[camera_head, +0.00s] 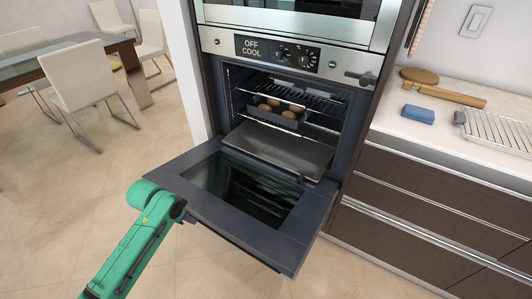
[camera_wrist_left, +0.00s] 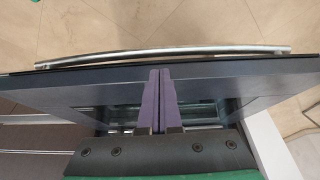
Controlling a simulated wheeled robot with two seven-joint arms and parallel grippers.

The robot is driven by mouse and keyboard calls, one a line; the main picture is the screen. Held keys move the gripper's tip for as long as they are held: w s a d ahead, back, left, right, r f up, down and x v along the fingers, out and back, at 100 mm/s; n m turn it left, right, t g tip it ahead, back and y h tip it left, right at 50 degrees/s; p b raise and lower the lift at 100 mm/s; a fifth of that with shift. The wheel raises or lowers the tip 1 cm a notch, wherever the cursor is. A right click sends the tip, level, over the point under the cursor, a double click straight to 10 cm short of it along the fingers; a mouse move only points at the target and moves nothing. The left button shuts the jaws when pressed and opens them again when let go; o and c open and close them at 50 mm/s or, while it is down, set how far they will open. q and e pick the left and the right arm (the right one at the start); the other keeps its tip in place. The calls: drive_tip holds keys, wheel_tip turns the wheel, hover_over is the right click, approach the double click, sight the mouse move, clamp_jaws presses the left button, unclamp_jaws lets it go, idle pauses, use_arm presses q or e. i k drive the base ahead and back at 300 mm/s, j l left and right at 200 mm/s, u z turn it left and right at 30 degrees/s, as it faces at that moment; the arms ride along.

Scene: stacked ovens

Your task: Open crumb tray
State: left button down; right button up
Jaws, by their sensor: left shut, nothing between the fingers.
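The oven door (camera_head: 243,195) is folded down and open, with its dark glass facing up. The crumb tray (camera_head: 280,148), a flat grey sheet, lies low in the oven cavity, its front edge near the door's hinge side. My left gripper (camera_wrist_left: 160,72) shows in the left wrist view with its two purple fingers shut together and empty, in front of the door (camera_wrist_left: 90,85) and its silver bar handle (camera_wrist_left: 160,54). My right gripper is not in view.
A dark pan with several round brown items (camera_head: 279,111) sits on a wire rack (camera_head: 318,101) above the tray. The floor at left is clear up to the white chairs (camera_head: 87,76).

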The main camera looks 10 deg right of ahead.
sight(308, 158)
drive_tip(key=i+l, duration=1.15)
drive_tip(key=l, duration=0.3)
